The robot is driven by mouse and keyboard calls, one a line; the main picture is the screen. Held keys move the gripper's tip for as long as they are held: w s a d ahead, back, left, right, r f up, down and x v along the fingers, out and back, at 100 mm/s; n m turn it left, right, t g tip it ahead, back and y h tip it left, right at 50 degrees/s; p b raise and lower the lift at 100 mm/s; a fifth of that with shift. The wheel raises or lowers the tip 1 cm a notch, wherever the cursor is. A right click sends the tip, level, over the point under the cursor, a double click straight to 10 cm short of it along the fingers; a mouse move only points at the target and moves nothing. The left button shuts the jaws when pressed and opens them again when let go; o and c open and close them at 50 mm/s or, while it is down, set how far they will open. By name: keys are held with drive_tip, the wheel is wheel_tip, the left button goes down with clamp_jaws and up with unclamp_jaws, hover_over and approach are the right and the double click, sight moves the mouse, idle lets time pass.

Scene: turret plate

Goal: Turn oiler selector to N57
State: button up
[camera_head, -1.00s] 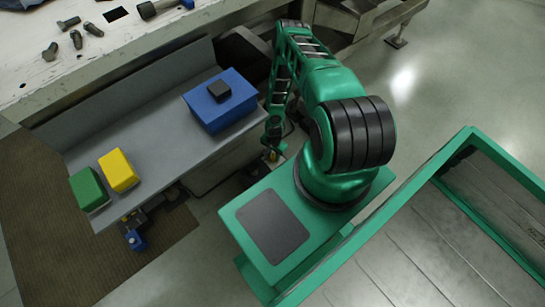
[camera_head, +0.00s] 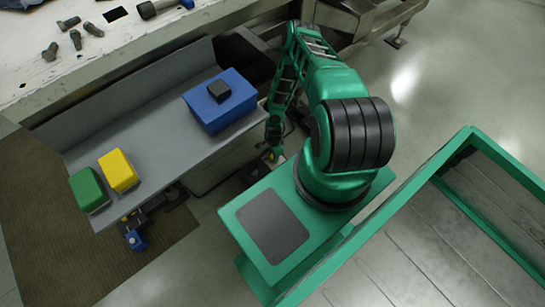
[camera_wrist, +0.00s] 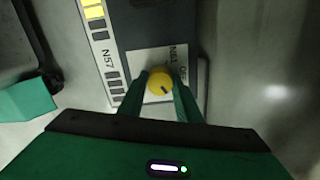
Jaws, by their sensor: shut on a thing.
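The yellow round selector knob (camera_wrist: 160,81) sits on a pale plate on a grey panel (camera_wrist: 140,25) in the wrist view. A short dark mark on the knob points toward the lower right of the picture. My gripper (camera_wrist: 161,86) is shut on the knob, with one green finger on each side. The label N57 (camera_wrist: 107,62) is printed left of the knob plate, and smaller lettering (camera_wrist: 178,62) stands on the plate above and right of the knob, hard to read. In the head view the arm hides most of the panel.
A grey shelf (camera_head: 150,150) holds a blue box (camera_head: 220,108), a yellow block (camera_head: 118,170) and a green block (camera_head: 87,188). A white workbench (camera_head: 150,35) with bolts stands behind. The panel has bar lights (camera_wrist: 92,12), some lit yellow.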

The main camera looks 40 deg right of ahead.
drive_tip(key=shift+w+a, duration=0.1)
drive_tip(key=o, duration=1.1)
wheel_tip(320, 180, up, 11)
drive_tip(key=shift+f, duration=0.1)
idle(0.4)
